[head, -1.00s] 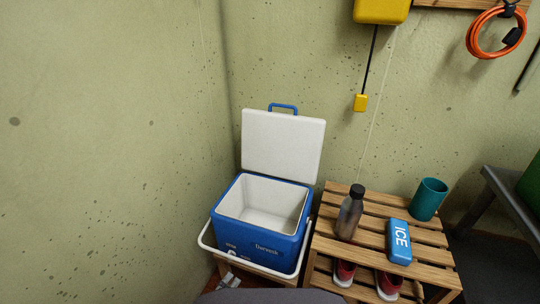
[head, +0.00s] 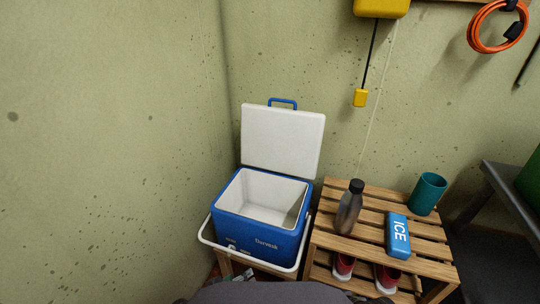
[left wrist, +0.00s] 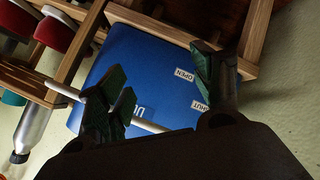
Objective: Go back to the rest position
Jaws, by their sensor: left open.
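My left gripper (left wrist: 160,76) is open in the left wrist view, with green pads on its fingers and nothing between them. The blue cooler (left wrist: 150,72) lies beyond the fingers, with OPEN and SHUT labels on its side. Its white handle bar (left wrist: 148,125) passes behind the left-hand finger; I cannot tell whether they touch. In the head view the cooler (head: 258,236) stands open and looks empty, its white lid (head: 283,140) raised and its handle lowered in front. The left gripper is hardly discernible there, low by the cooler's front. My right gripper is not in view.
A slatted wooden rack (head: 375,246) right of the cooler holds a dark-capped bottle (head: 349,208), a blue ICE pack (head: 398,236) and a teal cup (head: 428,194). Red shoes (head: 387,278) are below. Walls stand close behind and left. A dark bench (head: 512,195) is at right.

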